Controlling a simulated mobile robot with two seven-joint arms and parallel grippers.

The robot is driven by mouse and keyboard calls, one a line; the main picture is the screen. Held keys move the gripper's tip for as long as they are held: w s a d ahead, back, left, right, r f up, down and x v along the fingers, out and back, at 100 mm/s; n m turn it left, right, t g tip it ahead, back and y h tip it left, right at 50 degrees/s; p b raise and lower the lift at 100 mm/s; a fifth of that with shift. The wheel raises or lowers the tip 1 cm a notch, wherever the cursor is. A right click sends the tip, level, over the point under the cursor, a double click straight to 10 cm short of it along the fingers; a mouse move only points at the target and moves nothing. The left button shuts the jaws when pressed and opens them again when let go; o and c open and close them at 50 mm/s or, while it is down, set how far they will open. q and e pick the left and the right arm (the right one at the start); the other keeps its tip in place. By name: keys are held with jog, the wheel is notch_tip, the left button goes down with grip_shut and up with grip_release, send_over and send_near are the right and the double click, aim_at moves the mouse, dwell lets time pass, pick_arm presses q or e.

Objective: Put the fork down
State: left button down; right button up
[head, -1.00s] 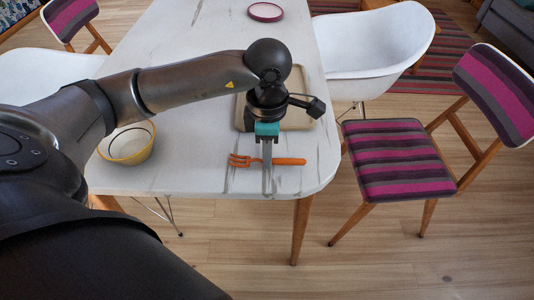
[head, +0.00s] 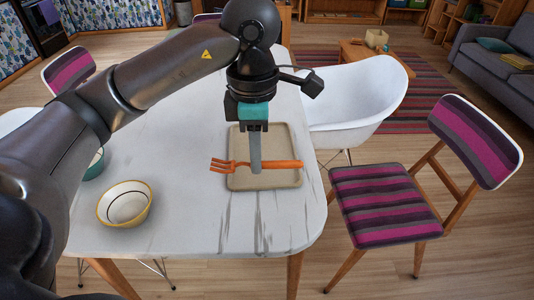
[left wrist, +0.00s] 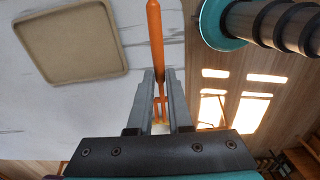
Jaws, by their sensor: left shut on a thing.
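My left gripper (head: 255,165) points down over the table and is shut on an orange fork (head: 285,164). The fork lies level across the fingers, tines to the left and handle to the right in the head view. In that view it overlaps a beige tray (head: 284,181) on the white table. In the left wrist view the fork (left wrist: 156,40) runs between the two fingers, and the tray (left wrist: 70,40) lies apart from it at upper left. The fork looks held above the table. The exact height is hard to tell. My right gripper is not in view.
A yellow-rimmed bowl (head: 125,204) stands on the table at left, with a teal bowl (head: 95,166) partly behind my arm. The table's front (head: 200,232) is bare. A white chair (head: 355,105) and a striped chair (head: 385,205) stand to the right.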

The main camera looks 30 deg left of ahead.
pick_arm(q)
jog(key=shift+r, duration=0.35)
jog(key=d+f+m, duration=0.2)
jog(key=d+m, duration=0.1)
jog(key=m, duration=0.9)
jog(key=s+d+f+m, duration=0.1)
jog(key=d+f+m, duration=0.1)
jog(key=m, duration=1)
jog(key=shift+d, duration=0.4)
